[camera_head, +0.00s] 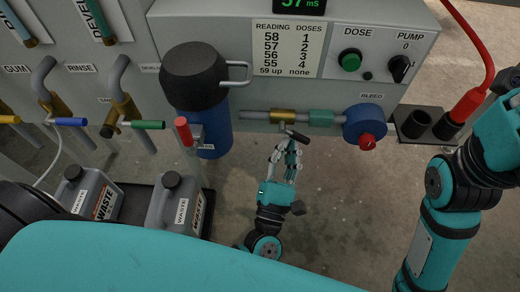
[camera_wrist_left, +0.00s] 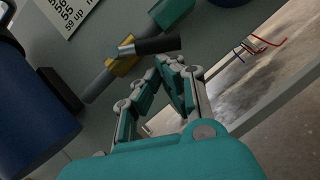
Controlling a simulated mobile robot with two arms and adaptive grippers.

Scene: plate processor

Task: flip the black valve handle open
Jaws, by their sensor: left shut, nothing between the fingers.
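The black valve handle (camera_head: 298,135) sits at the brass valve (camera_head: 284,116) in the grey pipe under the machine's front panel. In the head view it slants down to the right, at an angle to the pipe. In the left wrist view the black handle (camera_wrist_left: 158,46) reaches right from the brass valve body (camera_wrist_left: 122,62). My left gripper (camera_head: 290,147) is shut and empty, its fingertips just below the handle. In the left wrist view its fingertips (camera_wrist_left: 168,62) are close under the handle; I cannot tell whether they touch. My right gripper is out of view.
A teal fitting (camera_head: 321,117) and a blue bleed unit with a red knob (camera_head: 367,142) lie right of the valve. A blue canister with a black lid (camera_head: 195,75) stands left. Waste jugs (camera_head: 175,203) are lower left. Floor below the valve is clear.

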